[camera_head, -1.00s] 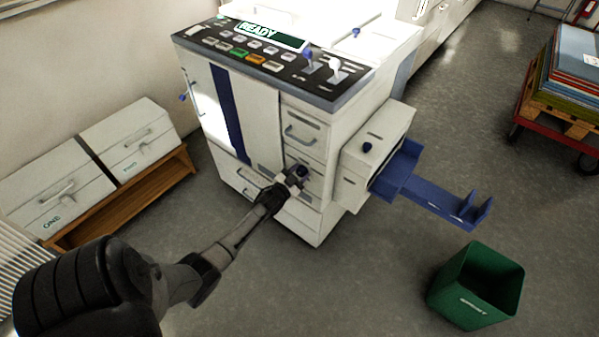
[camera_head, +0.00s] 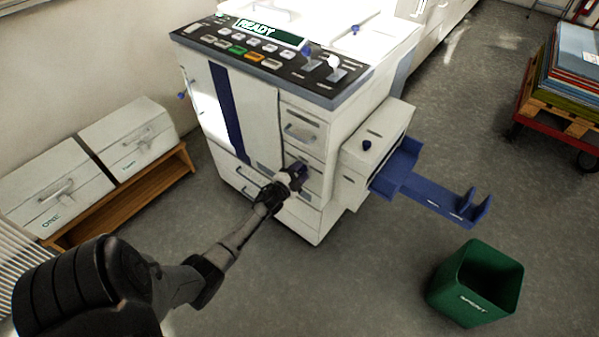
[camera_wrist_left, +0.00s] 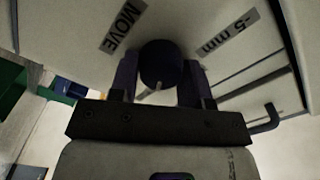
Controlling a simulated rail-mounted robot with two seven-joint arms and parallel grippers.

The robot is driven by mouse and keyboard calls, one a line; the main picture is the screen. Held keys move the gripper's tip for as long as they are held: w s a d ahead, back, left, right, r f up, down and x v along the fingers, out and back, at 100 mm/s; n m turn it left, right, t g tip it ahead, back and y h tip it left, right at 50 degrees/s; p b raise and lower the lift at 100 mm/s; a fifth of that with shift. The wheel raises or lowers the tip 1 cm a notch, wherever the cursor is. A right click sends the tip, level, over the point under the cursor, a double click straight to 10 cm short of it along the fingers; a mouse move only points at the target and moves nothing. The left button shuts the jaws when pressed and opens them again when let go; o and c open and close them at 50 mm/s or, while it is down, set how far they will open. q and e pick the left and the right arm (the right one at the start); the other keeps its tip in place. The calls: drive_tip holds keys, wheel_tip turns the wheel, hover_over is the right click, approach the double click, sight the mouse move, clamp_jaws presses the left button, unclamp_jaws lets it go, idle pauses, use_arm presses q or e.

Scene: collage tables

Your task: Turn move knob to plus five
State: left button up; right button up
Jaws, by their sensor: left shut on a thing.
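The dark blue move knob (camera_wrist_left: 161,64) sits on the front of the white machine, between the two fingers of my left gripper (camera_wrist_left: 160,82). A pale pointer on the knob aims down and to the left in the wrist view. A label reading MOVE (camera_wrist_left: 123,25) lies to its left and a label reading -5 mm (camera_wrist_left: 229,34) to its right. In the head view my left gripper (camera_head: 294,175) is at the machine's (camera_head: 262,120) front, shut on the knob, which is mostly hidden there. No plus five mark is visible. My right gripper is not in view.
A panel with a READY display (camera_head: 262,32) tops the machine. A blue tray (camera_head: 430,197) sticks out on its right, above a green bin (camera_head: 478,285). Two white cases (camera_head: 55,190) rest on a wooden bench (camera_head: 130,200) at left. A loaded cart (camera_head: 550,135) stands far right.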

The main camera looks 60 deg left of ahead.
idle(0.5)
use_arm(q)
drive_tip(key=o, duration=0.9)
drive_tip(key=shift+s, duration=0.15)
drive_tip(key=shift+s+d, duration=0.15)
drive_tip(key=shift+s, duration=0.1)
drive_tip(key=p+v, duration=0.4)
drive_tip(key=v, duration=0.9)
